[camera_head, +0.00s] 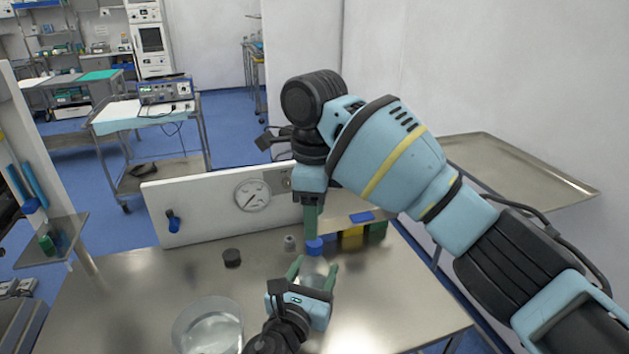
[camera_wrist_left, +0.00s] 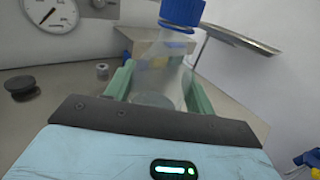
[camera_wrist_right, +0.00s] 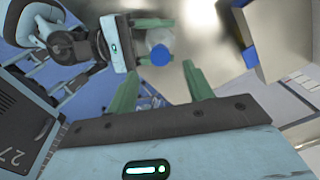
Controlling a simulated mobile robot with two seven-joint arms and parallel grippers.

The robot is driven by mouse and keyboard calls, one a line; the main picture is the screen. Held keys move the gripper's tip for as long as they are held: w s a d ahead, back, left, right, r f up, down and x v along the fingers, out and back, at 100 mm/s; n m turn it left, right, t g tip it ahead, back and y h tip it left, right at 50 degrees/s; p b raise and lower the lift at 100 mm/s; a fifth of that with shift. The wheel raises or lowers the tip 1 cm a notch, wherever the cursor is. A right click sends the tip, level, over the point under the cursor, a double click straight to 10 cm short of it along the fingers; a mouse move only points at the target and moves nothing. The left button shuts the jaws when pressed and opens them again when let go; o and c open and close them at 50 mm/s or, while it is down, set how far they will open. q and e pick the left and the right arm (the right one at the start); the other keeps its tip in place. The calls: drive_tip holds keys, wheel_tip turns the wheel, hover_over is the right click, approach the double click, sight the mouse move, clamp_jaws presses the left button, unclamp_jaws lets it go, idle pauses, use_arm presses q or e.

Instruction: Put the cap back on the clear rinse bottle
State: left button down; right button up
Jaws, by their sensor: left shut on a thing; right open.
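The clear rinse bottle (camera_wrist_left: 158,80) stands upright between the fingers of my left gripper (camera_head: 313,268), which is shut on it above the steel table. The blue cap (camera_wrist_left: 183,12) sits at the top of the bottle's neck; I cannot tell whether it is screwed tight. The cap also shows in the head view (camera_head: 314,246) and in the right wrist view (camera_wrist_right: 160,56). My right gripper (camera_wrist_right: 162,84) is open and empty, pointing down above the cap. The cap lies just beyond its fingertips, apart from them as far as I can see.
A glass beaker (camera_head: 208,328) stands at the front left of the table. A black round piece (camera_head: 232,258) and a small grey piece (camera_head: 290,243) lie farther back. A white panel with a gauge (camera_head: 252,195) closes the back. Coloured blocks (camera_head: 352,240) are behind the bottle.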

sight(309, 284)
use_arm(q)
drive_tip(key=shift+f, duration=0.1)
use_arm(e)
wheel_tip(309, 284, up, 7)
idle(0.4)
use_arm(q)
drive_tip(key=shift+c, duration=2.2)
unclamp_jaws()
drive_tip(key=shift+s, duration=0.1)
drive_tip(key=v, duration=0.7)
drive_tip(key=shift+s+a+p, duration=0.15)
drive_tip(key=shift+s+p, duration=0.15)
use_arm(e)
drive_tip(key=shift+s+r, duration=0.1)
drive_tip(key=shift+r, duration=0.6)
